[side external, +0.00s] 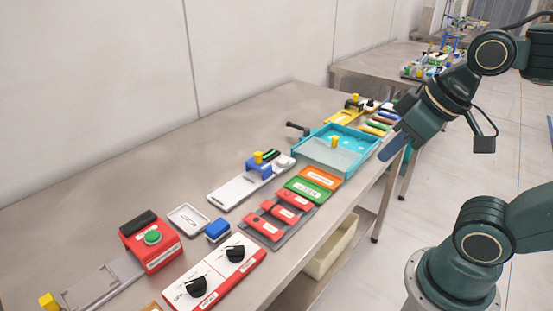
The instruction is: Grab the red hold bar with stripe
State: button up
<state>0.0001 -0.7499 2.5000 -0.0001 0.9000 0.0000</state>
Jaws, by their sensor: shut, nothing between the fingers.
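Three red bars (279,212) with pale labels lie side by side on a grey plate (255,233) near the front edge of the table. The picture is too small to tell which of them carries a stripe. My gripper (385,156) is shut and empty. It points down and left by the right side of the turquoise tray, up and to the right of the red bars and well apart from them.
Orange and green blocks (314,183) lie just behind the bars. The turquoise tray (327,162) stands beyond them. A red-and-white panel with black knobs (232,268) and a red box with a green button (150,243) are at the front left. The table's back left is bare.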

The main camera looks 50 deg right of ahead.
jog(key=o, duration=2.2)
jog(key=shift+c, duration=0.2)
jog(key=shift+w, duration=0.1)
jog(key=w+f+n+g, duration=0.2)
jog(key=w+f+n, duration=0.3)
jog(key=w+n, duration=0.4)
jog(key=w+f+n+g+y, duration=0.1)
jog(key=w+f+n+g, duration=0.2)
jog(key=w+n, duration=0.6)
jog(key=w+f, duration=0.2)
jog(key=w, duration=0.2)
jog(key=shift+a+g, duration=0.3)
jog(key=shift+a, duration=0.05)
jog(key=shift+f, duration=0.2)
send_over(281, 207)
jog(key=shift+f, duration=4.15)
